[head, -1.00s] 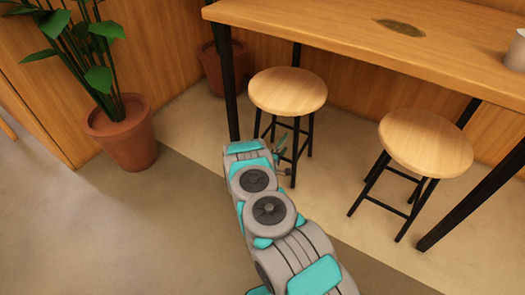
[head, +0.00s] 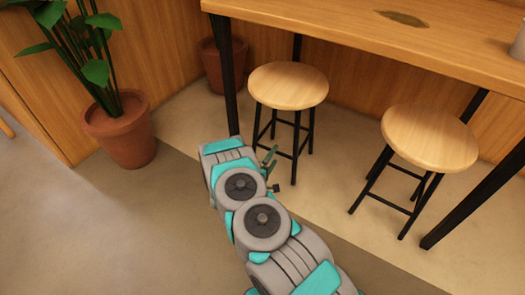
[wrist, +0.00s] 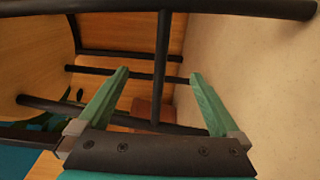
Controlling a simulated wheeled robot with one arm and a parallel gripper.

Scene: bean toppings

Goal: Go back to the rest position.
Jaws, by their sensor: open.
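My gripper (head: 271,171) is at the end of my folded grey and teal arm, low in front of the nearer-left stool in the head view. In the wrist view my gripper (wrist: 157,90) shows two green fingers set wide apart, with nothing held between them. Dark stool or table bars cross the wrist view beyond the fingertips.
A round wooden stool (head: 288,87) stands just beyond my gripper, and a second stool (head: 429,137) is to the right. A high wooden table (head: 350,25) is behind them. A potted plant (head: 120,135) stands at the left. The floor (head: 110,220) at lower left is clear.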

